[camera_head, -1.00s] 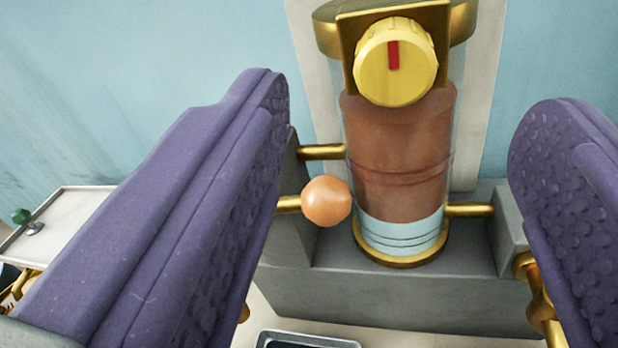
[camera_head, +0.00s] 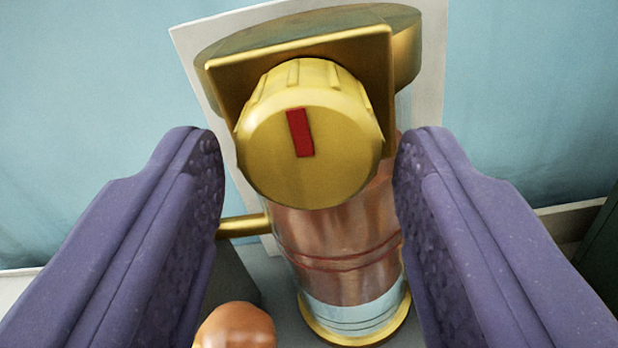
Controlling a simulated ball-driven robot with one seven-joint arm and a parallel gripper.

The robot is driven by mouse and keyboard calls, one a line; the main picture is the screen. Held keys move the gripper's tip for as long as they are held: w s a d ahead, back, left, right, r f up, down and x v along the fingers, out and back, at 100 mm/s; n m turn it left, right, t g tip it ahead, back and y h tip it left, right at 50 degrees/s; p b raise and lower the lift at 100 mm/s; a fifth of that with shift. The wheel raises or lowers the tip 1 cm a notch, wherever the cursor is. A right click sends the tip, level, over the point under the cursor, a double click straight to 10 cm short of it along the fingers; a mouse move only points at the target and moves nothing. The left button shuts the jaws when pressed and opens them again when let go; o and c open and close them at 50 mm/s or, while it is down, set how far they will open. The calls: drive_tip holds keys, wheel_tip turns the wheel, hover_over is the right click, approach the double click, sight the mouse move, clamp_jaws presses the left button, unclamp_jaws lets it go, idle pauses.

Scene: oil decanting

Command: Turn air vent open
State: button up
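The air vent is a round yellow-gold knob (camera_head: 325,165) with ridged sides and a red mark (camera_head: 300,132) on its face. The mark points up, tilted slightly left in the picture. The knob sits on a square gold plate (camera_head: 375,75) at the top of a glass cylinder (camera_head: 345,235) holding brown-red liquid above a clear pale layer. My gripper (camera_head: 308,160) is open, with one purple padded finger to the left of the knob and one to the right. Gaps show on both sides, and neither finger appears to touch it. Nothing is held.
A round orange-copper knob (camera_head: 236,326) is low at the left of the cylinder, partly cut by the frame's bottom. A gold pipe (camera_head: 243,225) runs into the cylinder from the left. A pale panel (camera_head: 205,45) and blue wall (camera_head: 90,90) stand behind.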

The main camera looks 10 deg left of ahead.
drive_tip(key=c, duration=0.7)
drive_tip(key=shift+m+b, duration=0.3)
drive_tip(key=m+b, duration=0.2)
drive_tip(key=m, duration=0.1)
drive_tip(key=shift+f+b, duration=0.1)
drive_tip(key=shift+b, duration=0.3)
drive_tip(key=m+b, duration=0.3)
drive_tip(key=m, duration=0.2)
drive_tip(key=shift+a, duration=0.1)
drive_tip(key=m+b, duration=0.3)
drive_tip(key=m, duration=0.2)
drive_tip(key=shift+b, duration=0.35)
drive_tip(key=shift+r+m+b, duration=0.2)
drive_tip(key=shift+m+b, duration=0.9)
drive_tip(key=shift+m, duration=1)
